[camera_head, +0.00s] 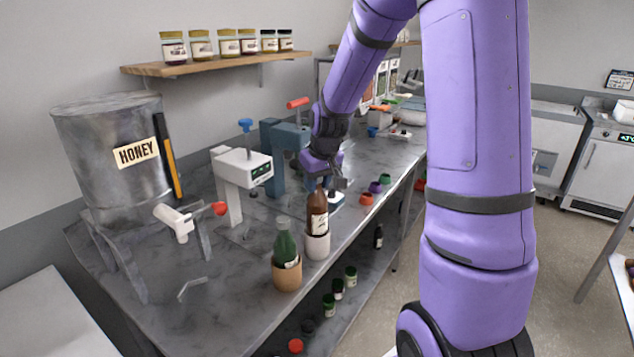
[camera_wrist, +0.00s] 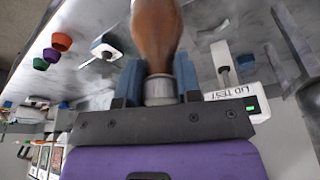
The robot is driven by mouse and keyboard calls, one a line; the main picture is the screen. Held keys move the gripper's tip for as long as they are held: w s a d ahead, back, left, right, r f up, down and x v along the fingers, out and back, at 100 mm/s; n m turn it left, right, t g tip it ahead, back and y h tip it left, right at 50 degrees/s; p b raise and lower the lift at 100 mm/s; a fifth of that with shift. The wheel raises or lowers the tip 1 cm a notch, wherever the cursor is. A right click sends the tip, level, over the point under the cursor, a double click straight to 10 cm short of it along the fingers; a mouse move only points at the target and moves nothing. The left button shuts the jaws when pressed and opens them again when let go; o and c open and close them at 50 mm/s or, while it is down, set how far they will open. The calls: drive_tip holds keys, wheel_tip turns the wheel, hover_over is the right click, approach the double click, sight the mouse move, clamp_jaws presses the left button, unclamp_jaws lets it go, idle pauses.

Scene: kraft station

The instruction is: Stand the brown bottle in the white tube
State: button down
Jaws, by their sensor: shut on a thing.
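The brown bottle (camera_head: 317,214) stands upright with its lower part inside the white tube (camera_head: 317,245), near the front edge of the metal table. My gripper (camera_head: 325,180) is at the bottle's top. In the wrist view, my gripper (camera_wrist: 160,92) is shut on the neck of the brown bottle (camera_wrist: 157,35), with one finger on each side of its grey cap. The bottle's base is hidden inside the tube, so I cannot tell whether it rests on the bottom.
A green bottle (camera_head: 286,245) stands in a tan tube (camera_head: 287,275) close by at the left. A white lid-test device (camera_head: 243,168) and a blue press (camera_head: 283,150) stand behind. A honey tank (camera_head: 115,160) is at the left. Small coloured cups (camera_head: 367,199) lie to the right.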

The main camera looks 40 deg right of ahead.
sight(317, 197)
drive_tip(key=shift+f, duration=2.3)
idle(0.6)
drive_tip(key=shift+c, duration=0.8)
unclamp_jaws()
drive_tip(key=shift+r, duration=1.55)
drive_tip(key=shift+r, duration=2.95)
